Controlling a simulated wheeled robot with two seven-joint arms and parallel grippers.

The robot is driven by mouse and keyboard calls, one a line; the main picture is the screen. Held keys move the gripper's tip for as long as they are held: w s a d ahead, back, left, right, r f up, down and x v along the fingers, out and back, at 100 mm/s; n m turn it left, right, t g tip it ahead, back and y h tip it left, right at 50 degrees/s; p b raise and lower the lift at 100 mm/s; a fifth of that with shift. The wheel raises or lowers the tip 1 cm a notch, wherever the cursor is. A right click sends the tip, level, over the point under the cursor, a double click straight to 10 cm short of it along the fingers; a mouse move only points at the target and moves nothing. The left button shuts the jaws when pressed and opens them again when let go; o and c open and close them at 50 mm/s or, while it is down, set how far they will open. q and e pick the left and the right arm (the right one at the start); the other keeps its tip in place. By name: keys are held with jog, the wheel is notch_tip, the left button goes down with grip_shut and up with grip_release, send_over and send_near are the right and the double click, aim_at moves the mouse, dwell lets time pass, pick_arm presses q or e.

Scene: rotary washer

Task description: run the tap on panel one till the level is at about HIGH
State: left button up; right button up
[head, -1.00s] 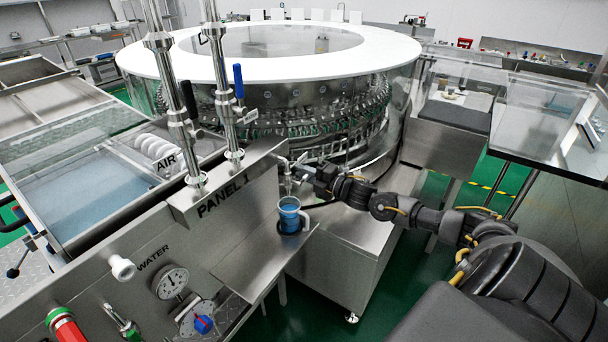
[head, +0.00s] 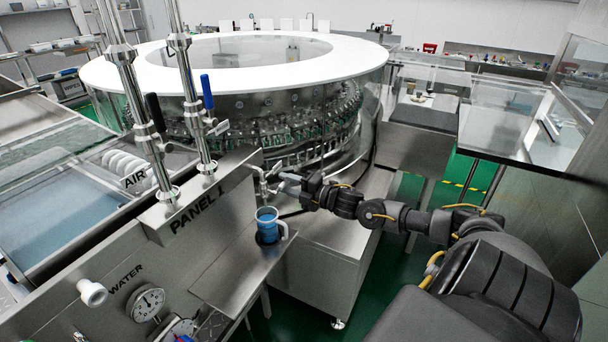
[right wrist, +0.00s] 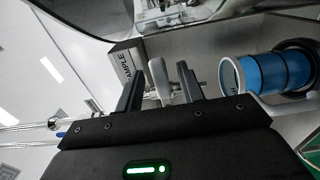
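The sample tap (head: 264,183) sticks out from the right end of the panel one housing (head: 215,195). A blue cup with a pale rim and handle (head: 268,229) stands below it on a steel ledge. The cup (right wrist: 275,73) also shows in the right wrist view, at the right. I cannot read a level or a HIGH mark on it. My right gripper (head: 288,183) is at the tap. In the right wrist view its two fingers (right wrist: 160,85) are apart, with the pale tap lever (right wrist: 160,76) showing between them; contact is not clear. My left gripper is not in view.
The large white-topped rotary washer (head: 240,80) stands behind the tap. Steel pipes with a black and a blue lever (head: 206,92) rise from the panel. A water gauge (head: 146,303) is at the lower left. A steel cabinet (head: 335,250) stands under my right arm.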

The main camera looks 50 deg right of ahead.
jog(key=v, duration=0.7)
jog(key=shift+s, duration=0.4)
jog(key=shift+d, duration=0.15)
